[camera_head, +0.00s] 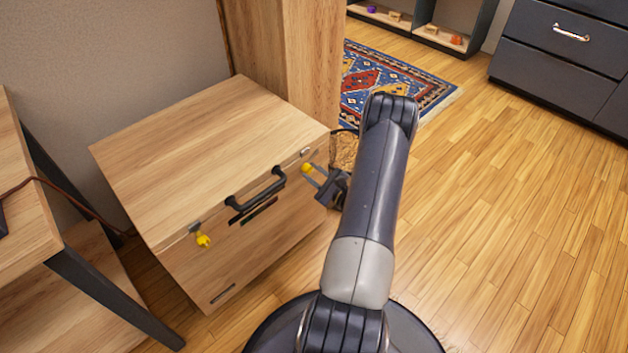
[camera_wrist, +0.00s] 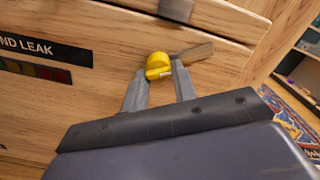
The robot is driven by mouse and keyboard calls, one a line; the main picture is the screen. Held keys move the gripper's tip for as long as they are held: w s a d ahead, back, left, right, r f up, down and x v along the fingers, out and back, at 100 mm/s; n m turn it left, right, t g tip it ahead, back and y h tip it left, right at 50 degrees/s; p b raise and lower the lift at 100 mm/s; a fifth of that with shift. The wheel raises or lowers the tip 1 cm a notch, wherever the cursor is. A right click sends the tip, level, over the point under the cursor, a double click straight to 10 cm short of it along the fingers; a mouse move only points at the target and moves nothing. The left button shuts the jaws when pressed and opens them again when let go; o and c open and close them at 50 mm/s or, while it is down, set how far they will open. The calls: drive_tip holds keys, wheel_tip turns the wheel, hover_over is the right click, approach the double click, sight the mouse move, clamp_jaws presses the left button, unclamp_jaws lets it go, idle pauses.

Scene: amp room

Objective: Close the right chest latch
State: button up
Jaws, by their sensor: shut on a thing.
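The wooden chest (camera_head: 210,140) stands against the wall with its lid down and a black handle (camera_head: 255,194) on its front. The right latch is a yellow knob (camera_head: 306,168) near the lid's right end; it also shows in the wrist view (camera_wrist: 158,66). A grey metal piece (camera_wrist: 190,54) lies beside the knob, and a metal catch (camera_wrist: 178,9) sits above it on the lid. My gripper (camera_head: 312,173) is at the right latch, its two fingers (camera_wrist: 160,84) shut on the yellow knob. The left latch (camera_head: 203,239), also yellow, hangs below its metal catch (camera_head: 195,227).
A wooden table with dark legs (camera_head: 100,290) stands at the left. A wooden post (camera_head: 310,60) and a wicker basket (camera_head: 343,150) are close behind the chest's right end. A patterned rug (camera_head: 385,85) and dark drawers (camera_head: 560,55) lie farther back. The floor at the right is clear.

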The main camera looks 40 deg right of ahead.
drive_tip(key=n+b, duration=0.8)
drive_tip(key=b, duration=0.1)
drive_tip(key=shift+n, duration=0.4)
drive_tip(key=shift+r+n+b, duration=0.15)
drive_tip(key=shift+n+b, duration=0.15)
drive_tip(key=shift+n, duration=0.9)
drive_tip(key=o, duration=1)
drive_tip(key=shift+s+d, duration=0.1)
drive_tip(key=s+p, duration=0.3)
drive_tip(key=s, duration=0.7)
drive_tip(key=shift+s+d, duration=0.3)
drive_tip(key=shift+d, duration=0.1)
